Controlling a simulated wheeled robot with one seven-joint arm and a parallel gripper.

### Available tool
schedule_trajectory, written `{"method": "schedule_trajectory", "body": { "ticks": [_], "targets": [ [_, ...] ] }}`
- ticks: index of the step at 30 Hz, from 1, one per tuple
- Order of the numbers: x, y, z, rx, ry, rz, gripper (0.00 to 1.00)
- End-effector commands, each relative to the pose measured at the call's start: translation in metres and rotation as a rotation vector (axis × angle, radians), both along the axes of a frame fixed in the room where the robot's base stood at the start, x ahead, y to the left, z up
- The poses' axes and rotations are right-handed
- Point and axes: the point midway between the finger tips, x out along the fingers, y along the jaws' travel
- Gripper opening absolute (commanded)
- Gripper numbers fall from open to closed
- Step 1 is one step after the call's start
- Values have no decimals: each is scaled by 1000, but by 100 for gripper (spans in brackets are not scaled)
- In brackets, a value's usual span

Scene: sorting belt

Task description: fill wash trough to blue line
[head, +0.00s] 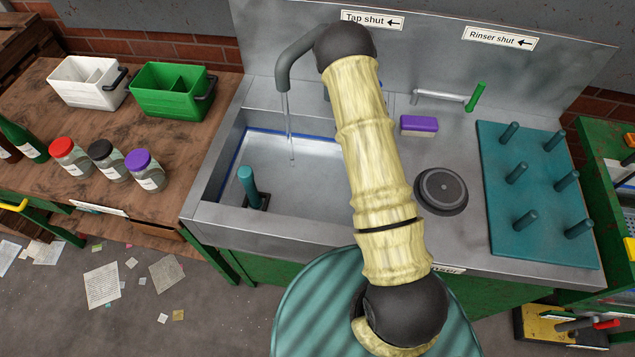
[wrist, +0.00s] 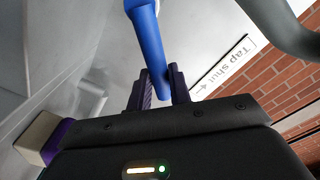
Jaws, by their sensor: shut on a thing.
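The wash trough (head: 225,165) is a steel basin with a blue line (head: 237,150) along its inner walls. The grey tap spout (head: 288,62) hangs over it, and a thin stream of water (head: 289,130) falls from it into the trough. The water surface is hard to make out; the line shows on the back and left walls. The blue tap lever (wrist: 147,35) stands between the jaws of my gripper (wrist: 160,82), which is shut on it in the wrist view. In the head view my arm hides the gripper and most of the lever. A teal upright plug (head: 248,187) stands in the trough.
A purple-topped sponge (head: 419,124), a round rinser (head: 441,190), a green-handled rinser lever (head: 475,97) and a teal peg board (head: 530,240) are right of my arm. A wooden bench with jars (head: 70,160) and a green caddy (head: 165,100) stands left.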

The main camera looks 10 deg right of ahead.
Motion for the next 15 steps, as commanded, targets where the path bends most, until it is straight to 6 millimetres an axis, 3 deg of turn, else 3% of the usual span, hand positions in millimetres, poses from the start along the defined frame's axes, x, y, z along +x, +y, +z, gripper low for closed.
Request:
{"method": "schedule_trajectory", "body": {
  "ticks": [6,15],
  "targets": [
    [4,12,6,-154,66,7,0],
    [5,12,7,-169,73,6,0]
  ]
}}
